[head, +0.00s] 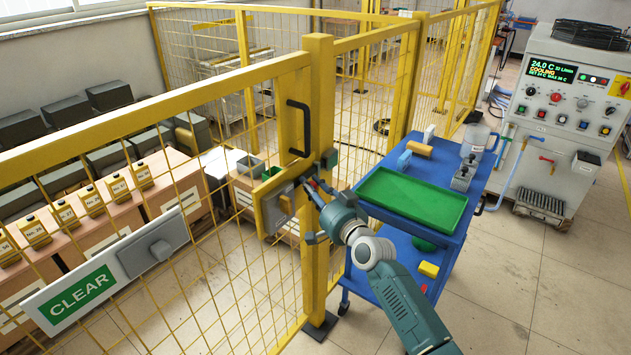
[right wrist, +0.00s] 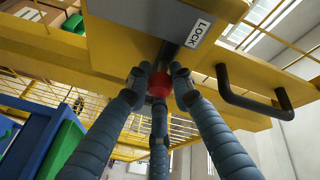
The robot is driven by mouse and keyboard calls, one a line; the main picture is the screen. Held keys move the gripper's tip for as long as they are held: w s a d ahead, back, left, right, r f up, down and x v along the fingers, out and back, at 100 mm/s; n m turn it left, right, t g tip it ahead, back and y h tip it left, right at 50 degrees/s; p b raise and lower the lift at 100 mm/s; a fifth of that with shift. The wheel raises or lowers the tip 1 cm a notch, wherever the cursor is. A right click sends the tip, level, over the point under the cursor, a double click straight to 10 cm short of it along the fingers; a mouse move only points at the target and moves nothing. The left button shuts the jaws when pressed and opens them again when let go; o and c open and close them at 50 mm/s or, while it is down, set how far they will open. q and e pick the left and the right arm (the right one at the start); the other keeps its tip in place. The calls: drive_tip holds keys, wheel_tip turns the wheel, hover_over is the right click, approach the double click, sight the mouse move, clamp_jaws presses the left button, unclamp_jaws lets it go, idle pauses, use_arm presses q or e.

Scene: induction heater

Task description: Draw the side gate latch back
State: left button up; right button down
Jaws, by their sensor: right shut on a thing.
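The side gate latch is a dark bolt with a red knob (right wrist: 158,84), below a yellow plate (right wrist: 120,45) with a white LOCK label (right wrist: 198,33) in the right wrist view. My right gripper (right wrist: 160,88) has its fingers closed around the red knob. In the head view my right gripper (head: 314,188) reaches the latch area at the yellow gate post (head: 320,90). A grey box (head: 279,207) on a yellow plate is just left of it. The fingers hide part of the knob and bolt. My left gripper is not in view.
A black gate handle (head: 299,128) is above the latch. A blue cart (head: 470,208) with a green tray (head: 412,198) stands close to the right of my arm. A CLEAR sign (head: 82,298) hangs on the mesh at left. Open floor lies at front right.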

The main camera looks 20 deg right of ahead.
drive_tip(key=shift+r, duration=0.1)
drive_tip(key=c, duration=1.5)
unclamp_jaws()
drive_tip(key=shift+s+d, duration=0.1)
drive_tip(key=shift+s, duration=0.15)
drive_tip(key=v, duration=1.1)
drive_tip(key=shift+s+d, duration=0.1)
drive_tip(key=shift+s, duration=0.15)
